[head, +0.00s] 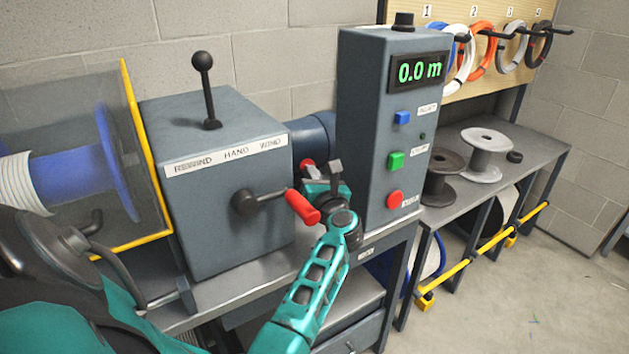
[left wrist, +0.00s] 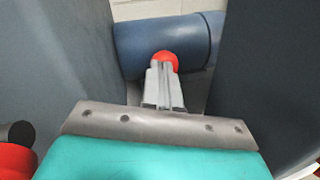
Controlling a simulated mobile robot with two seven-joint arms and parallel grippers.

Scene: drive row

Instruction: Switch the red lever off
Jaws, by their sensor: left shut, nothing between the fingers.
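A small red ball knob (head: 307,165), which looks like the tip of the red lever, shows between the grey machine housing and the control column. In the left wrist view the red knob (left wrist: 165,59) is straight beyond the fingertips, in front of a blue cylinder; the lever's shaft is hidden. My left gripper (head: 326,172) is shut and empty, close to the knob; I cannot tell whether it touches it. Its closed fingers (left wrist: 163,83) point at the knob in the wrist view. My right gripper is not in view.
A crank with a red grip (head: 302,207) sticks out just left of my gripper. The grey housing (head: 220,220) carries a black-knobbed lever (head: 208,90). The control column (head: 370,130), with several buttons and a "0.0 m" display, stands close on the right. Open floor lies right.

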